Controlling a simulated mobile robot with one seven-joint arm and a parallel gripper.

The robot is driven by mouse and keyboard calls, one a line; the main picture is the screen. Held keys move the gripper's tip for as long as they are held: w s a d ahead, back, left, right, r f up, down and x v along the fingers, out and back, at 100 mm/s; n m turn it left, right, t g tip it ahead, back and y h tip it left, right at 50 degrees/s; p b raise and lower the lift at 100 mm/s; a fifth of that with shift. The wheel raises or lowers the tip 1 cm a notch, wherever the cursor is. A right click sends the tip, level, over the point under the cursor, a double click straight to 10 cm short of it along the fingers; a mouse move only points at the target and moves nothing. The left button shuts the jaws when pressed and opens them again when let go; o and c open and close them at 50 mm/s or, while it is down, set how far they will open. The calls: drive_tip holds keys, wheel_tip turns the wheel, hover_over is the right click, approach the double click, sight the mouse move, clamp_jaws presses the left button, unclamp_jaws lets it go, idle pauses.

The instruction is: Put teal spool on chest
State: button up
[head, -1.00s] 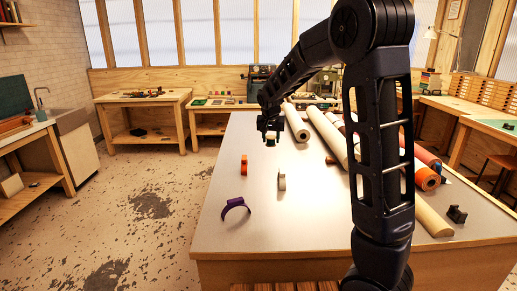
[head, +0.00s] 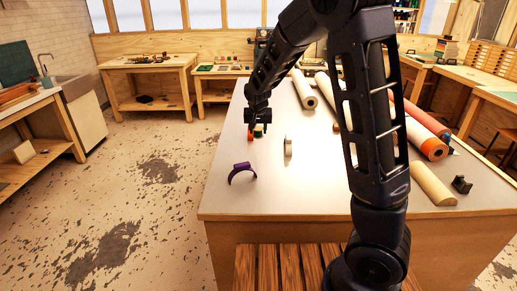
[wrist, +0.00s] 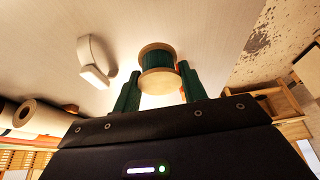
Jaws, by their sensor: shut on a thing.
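The teal spool (wrist: 157,62) has pale wooden end discs and sits between the dark green fingers of my gripper (wrist: 155,88) in the wrist view. My gripper is shut on it. In the head view my gripper (head: 258,124) hangs over the left side of the large table, and the spool (head: 259,129) shows only as a small pale patch below it. A slatted wooden top (head: 292,268) stands at the near edge of the table; it may be the chest, but I cannot tell for sure.
A purple ring-shaped clamp (head: 241,172) and a white-grey piece (head: 288,146) stand on the table (head: 300,195). An orange piece (head: 250,134) is partly behind my gripper. Several long rolls (head: 431,184) lie at the right. The table's near middle is clear.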

wheel_tip(320, 180, down, 10)
drive_tip(key=shift+f, duration=0.2)
idle(0.3)
drive_tip(key=o, duration=1)
drive_tip(key=shift+f, duration=0.15)
drive_tip(key=shift+c, duration=0.2)
drive_tip(key=v, duration=1.2)
drive_tip(key=shift+r, duration=0.25)
